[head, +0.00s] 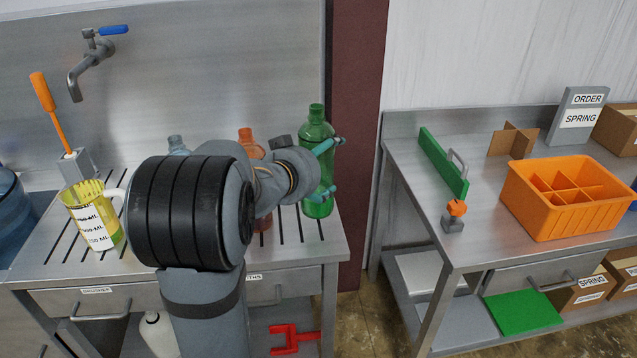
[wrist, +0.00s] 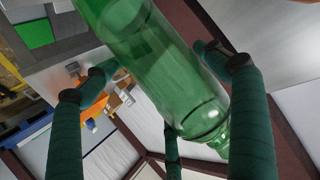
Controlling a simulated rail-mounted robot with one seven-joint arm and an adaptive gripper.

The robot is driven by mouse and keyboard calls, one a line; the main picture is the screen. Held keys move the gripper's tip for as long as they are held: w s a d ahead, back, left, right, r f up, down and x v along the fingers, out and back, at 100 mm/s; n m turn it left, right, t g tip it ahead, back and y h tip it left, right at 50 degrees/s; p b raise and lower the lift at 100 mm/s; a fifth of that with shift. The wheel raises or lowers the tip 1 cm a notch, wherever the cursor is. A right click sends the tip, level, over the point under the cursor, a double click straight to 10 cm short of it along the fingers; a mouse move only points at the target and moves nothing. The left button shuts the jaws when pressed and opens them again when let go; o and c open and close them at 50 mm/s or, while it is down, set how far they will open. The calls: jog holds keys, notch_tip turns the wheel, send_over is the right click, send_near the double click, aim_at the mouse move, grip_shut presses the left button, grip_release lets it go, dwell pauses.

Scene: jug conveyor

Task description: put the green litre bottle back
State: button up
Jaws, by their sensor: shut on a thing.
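The green litre bottle (head: 317,158) is upright at the right end of the slotted steel counter in the head view. Its base is close to the slats; I cannot tell whether it touches them. My gripper (head: 334,165) comes from the left, with its teal fingers shut around the bottle's middle. In the wrist view the green bottle (wrist: 160,70) fills the space between the fingers, its neck toward the lower right. My arm hides part of the counter and the lower parts of an orange bottle (head: 249,142) and a pale clear bottle (head: 177,145).
A measuring jug (head: 97,218) with yellow contents stands left on the slotted counter (head: 318,245), under a tap (head: 88,62). A dark red post (head: 355,110) is just right of the bottle. Beyond a gap, another bench (head: 400,160) holds an orange divided crate (head: 560,212).

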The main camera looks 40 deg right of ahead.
jog(key=shift+w+d+f+b, duration=0.2)
jog(key=shift+w+f, duration=0.4)
jog(key=shift+f, duration=0.4)
jog(key=shift+w+d+f+b, duration=0.2)
jog(key=shift+w+f, duration=0.35)
jog(key=shift+f, duration=0.4)
jog(key=shift+w+d+f+b, duration=0.1)
jog(key=shift+w+f+b, duration=0.15)
jog(key=shift+w+f, duration=0.55)
jog(key=shift+s+f, duration=0.2)
jog(key=shift+f, duration=0.2)
jog(key=o, duration=1.6)
jog(key=shift+r, duration=0.1)
